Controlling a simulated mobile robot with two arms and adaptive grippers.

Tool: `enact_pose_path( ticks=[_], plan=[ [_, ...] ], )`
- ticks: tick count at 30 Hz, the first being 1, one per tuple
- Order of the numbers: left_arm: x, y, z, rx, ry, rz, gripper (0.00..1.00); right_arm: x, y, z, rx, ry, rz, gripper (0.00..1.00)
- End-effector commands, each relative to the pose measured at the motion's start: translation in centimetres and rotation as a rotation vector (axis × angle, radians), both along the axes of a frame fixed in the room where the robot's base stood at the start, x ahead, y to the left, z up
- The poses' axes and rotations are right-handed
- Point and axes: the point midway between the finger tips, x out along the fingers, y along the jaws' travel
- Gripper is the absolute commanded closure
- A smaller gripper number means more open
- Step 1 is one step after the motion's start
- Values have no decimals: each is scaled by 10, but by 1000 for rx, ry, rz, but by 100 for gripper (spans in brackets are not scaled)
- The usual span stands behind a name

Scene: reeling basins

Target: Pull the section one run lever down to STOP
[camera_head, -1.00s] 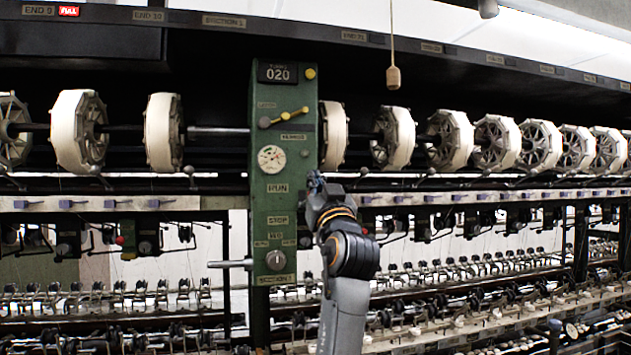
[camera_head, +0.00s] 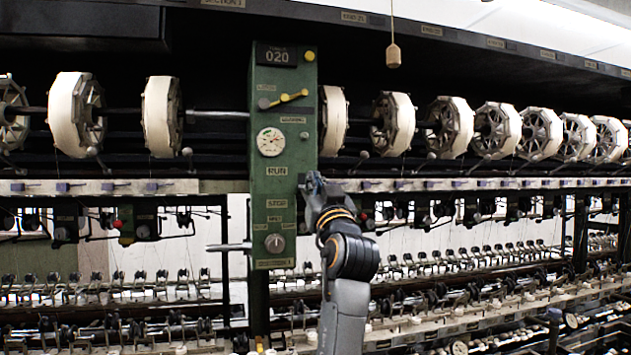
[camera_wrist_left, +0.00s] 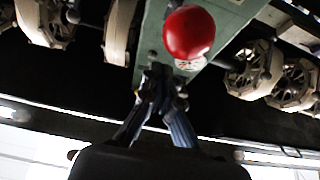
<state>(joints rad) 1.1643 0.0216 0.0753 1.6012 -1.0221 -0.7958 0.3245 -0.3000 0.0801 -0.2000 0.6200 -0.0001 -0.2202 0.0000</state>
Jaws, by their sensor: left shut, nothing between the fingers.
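The green control panel (camera_head: 262,100) stands upright in the head view, with the RUN label (camera_head: 277,170) above the STOP label (camera_head: 277,203). My left gripper (camera_head: 314,183) is at the panel's right edge, at a height between RUN and STOP. In the left wrist view a red ball knob (camera_wrist_left: 188,32) shows in front of the green panel, beyond my left fingertips (camera_wrist_left: 163,82). The fingers are closed together with nothing between them; I cannot tell if they touch the lever. The lever's shaft is not clear, and the knob does not show in the head view. My right gripper is not in view.
A grey bar (camera_head: 230,247) sticks out left of the panel's lower part, near a round dial knob (camera_head: 275,243). White reels (camera_head: 162,117) line both sides. A wooden pull (camera_head: 393,55) hangs on a cord at upper right. Spindle rows fill the space below.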

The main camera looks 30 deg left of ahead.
Motion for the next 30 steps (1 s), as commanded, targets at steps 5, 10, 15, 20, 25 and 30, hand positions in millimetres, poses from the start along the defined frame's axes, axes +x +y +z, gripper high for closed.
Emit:
enact_pose_path(
  ticks=[5, 10, 15, 20, 25, 30],
  plan=[
    [-1, 0, 8, 1, -3, -1, 100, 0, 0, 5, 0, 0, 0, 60],
    [-1, 0, 17, 2, -3, 0, 100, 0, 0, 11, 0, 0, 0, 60],
    [-5, -7, 9, 3, -4, -2, 100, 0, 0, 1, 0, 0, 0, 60],
    [-23, -28, -9, 1, -6, -3, 100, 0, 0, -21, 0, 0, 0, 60],
    [-43, -51, -25, 1, -7, -5, 100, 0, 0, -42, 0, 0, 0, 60],
    [-63, -74, -41, 2, -6, -4, 100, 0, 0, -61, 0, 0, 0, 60]
  ],
)
